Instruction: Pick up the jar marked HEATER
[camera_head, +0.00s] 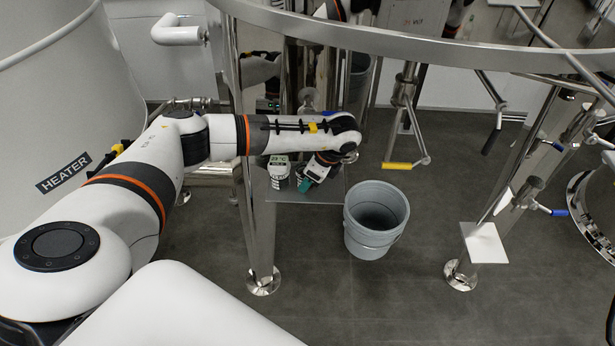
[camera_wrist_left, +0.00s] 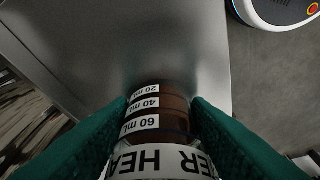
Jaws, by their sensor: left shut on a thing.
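The jar marked HEATER (camera_wrist_left: 160,122) is brown, with white 20, 40 and 60 mL bands and a large white name label that reads upside down in the left wrist view. My left gripper (camera_wrist_left: 158,104) has its two teal fingers on either side of the jar, shut on it. In the head view the left gripper (camera_head: 305,184) is low over a small metal shelf (camera_head: 318,192). The jar cannot be made out clearly there. Whether it touches the shelf cannot be told. My right gripper is not in view.
A grey bucket (camera_head: 366,243) is on the floor to the right. A steel leg (camera_head: 259,220) and a curved rail (camera_head: 430,52) are close to my arm. A large tank (camera_head: 70,110) with a HEATER sign is at left.

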